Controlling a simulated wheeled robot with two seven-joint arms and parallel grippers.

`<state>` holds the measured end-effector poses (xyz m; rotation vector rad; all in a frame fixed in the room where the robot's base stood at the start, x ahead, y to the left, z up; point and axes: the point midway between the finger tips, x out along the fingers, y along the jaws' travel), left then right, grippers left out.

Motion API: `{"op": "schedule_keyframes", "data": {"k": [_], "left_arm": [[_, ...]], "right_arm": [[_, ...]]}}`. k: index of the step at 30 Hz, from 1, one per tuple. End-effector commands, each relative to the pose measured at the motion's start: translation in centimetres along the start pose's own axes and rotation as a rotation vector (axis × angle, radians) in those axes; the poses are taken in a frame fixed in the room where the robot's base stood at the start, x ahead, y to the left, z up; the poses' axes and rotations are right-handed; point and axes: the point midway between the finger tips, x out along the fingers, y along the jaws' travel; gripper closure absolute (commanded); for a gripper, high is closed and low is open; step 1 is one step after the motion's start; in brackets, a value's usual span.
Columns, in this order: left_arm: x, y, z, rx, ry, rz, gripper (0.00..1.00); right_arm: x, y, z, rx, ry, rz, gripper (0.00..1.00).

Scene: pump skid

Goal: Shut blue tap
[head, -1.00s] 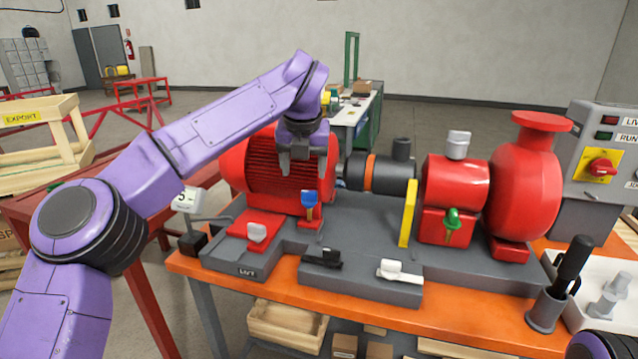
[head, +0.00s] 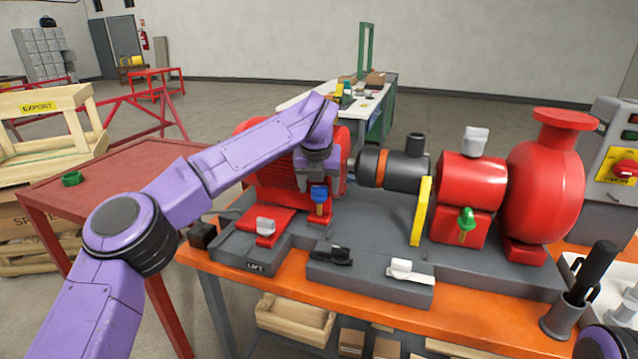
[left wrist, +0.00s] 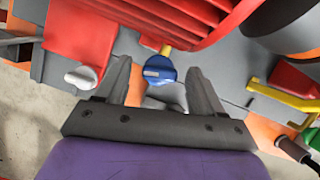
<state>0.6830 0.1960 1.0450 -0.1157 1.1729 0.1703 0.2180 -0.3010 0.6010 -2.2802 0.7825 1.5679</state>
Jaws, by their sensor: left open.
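The blue tap (head: 319,195) stands on a red block in front of the red finned motor (head: 272,175) on the pump skid. In the left wrist view the blue tap (left wrist: 160,71) lies just beyond and between the two fingertips. My left gripper (head: 313,181) is open and empty, close above the tap; it also shows in the left wrist view (left wrist: 157,75). I see no contact between fingers and tap. My right gripper is not in view; only a bit of purple arm shows at the lower right.
A white tap (head: 265,226) stands left of the blue one. Black (head: 335,254) and white (head: 408,268) handles sit along the front, and a green tap (head: 467,219) is to the right. A yellow guard (head: 420,212) stands upright. A red table (head: 110,178) is at the left.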

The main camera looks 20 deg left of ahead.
Motion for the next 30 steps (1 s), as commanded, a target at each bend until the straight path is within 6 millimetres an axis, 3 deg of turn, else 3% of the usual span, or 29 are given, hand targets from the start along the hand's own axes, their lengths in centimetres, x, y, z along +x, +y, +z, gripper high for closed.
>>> {"op": "schedule_keyframes", "data": {"k": [2, 7, 8, 18, 25, 26, 27, 28, 30], "left_arm": [[0.0, 0.0, 0.0, 0.000, 0.000, 0.000, 0.32], [0.0, 0.1, 0.0, 0.000, 0.000, 0.001, 0.87], [0.0, 0.1, 0.0, 0.000, 0.000, 0.001, 0.88], [-0.2, 0.2, 0.1, 0.223, 0.002, -0.091, 0.88], [-0.1, 0.2, 0.0, 0.227, 0.000, -0.093, 0.88], [-0.1, 0.2, 0.0, 0.227, 0.000, -0.093, 0.51], [-0.1, 0.2, 0.0, 0.227, 0.000, -0.093, 0.38], [-0.1, 0.2, 0.0, 0.227, 0.000, -0.093, 0.32], [-0.1, 0.2, 0.0, 0.226, 0.000, -0.093, 0.32]], "right_arm": [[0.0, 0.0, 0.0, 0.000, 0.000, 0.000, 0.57], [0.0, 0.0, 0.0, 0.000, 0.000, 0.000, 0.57], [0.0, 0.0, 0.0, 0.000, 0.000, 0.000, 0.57], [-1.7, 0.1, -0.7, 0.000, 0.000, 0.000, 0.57], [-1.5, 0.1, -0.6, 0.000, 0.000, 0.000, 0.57], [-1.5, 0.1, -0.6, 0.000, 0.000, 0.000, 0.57], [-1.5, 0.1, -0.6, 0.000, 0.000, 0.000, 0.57], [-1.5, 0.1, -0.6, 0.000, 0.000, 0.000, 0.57], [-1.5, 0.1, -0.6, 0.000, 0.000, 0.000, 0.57]]}}
